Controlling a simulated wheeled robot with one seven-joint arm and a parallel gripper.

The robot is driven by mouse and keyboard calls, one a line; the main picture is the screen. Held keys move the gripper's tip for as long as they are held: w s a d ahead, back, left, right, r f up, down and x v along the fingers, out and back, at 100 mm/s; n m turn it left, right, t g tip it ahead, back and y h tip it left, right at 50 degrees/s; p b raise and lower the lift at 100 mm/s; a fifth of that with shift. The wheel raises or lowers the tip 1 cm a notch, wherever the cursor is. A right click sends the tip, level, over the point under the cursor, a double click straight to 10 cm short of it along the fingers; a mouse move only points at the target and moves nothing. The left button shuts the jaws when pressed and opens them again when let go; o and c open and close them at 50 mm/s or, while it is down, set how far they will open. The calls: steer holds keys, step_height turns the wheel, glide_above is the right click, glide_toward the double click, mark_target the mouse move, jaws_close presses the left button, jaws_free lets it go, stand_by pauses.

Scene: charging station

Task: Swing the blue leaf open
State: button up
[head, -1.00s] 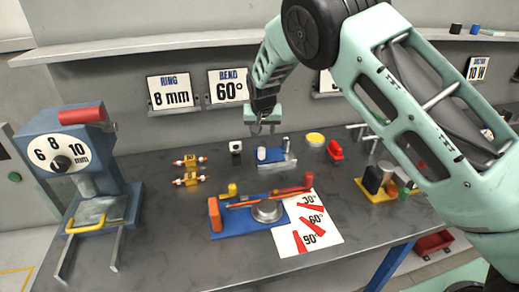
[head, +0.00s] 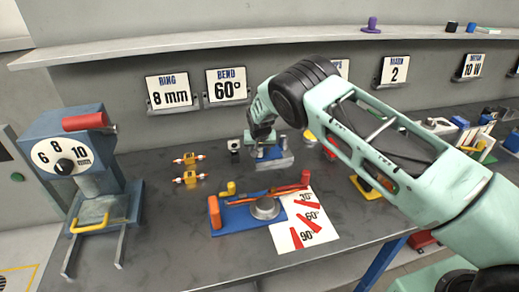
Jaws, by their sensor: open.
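A small fixture with a blue part (head: 270,154) and a grey plate (head: 279,164) sits on the bench towards the back wall, right of the small dark block. The blue part looks like the blue leaf, but it is small and partly covered by my gripper. My gripper (head: 263,144) is open, just above and behind the blue part. I cannot tell whether its fingers touch it. The fixture's upright silver cylinder is hidden behind my gripper.
A bending jig on a blue base (head: 238,219) lies in front, beside a white angle card (head: 304,236). A blue press (head: 78,165) stands far left.

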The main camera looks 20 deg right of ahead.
jaws_close()
steer(key=shift+s+d+n+y, duration=0.3)
steer(key=shift+s+d+n, duration=0.2)
steer(key=shift+s+n, duration=0.4)
steer(key=s+d+n+y+b, duration=0.1)
steer(key=s+d+n, duration=0.1)
steer(key=n, duration=0.1)
steer(key=s+d+n+y+b, duration=0.1)
steer(key=d+n+b, duration=0.1)
steer(key=n, duration=0.1)
steer(key=s+d+n+y+b, duration=0.1)
steer(key=s+d+n+b, duration=0.1)
steer(key=d, duration=0.1)
steer(key=shift+s+f+n+g, duration=0.1)
steer(key=shift+s+n+g, duration=0.2)
steer(key=shift+n+g, duration=0.1)
steer(key=d+n, duration=0.1)
steer(key=d+n+y+b, duration=0.1)
steer(key=shift+s+d+n+g, duration=0.2)
steer(key=shift+d+n+g, duration=0.05)
steer(key=shift+n+g, duration=0.05)
steer(key=shift+d+n+g+y+b, duration=0.3)
steer(key=shift+d+n+g+b, duration=0.35)
steer(key=shift+d+n, duration=0.75)
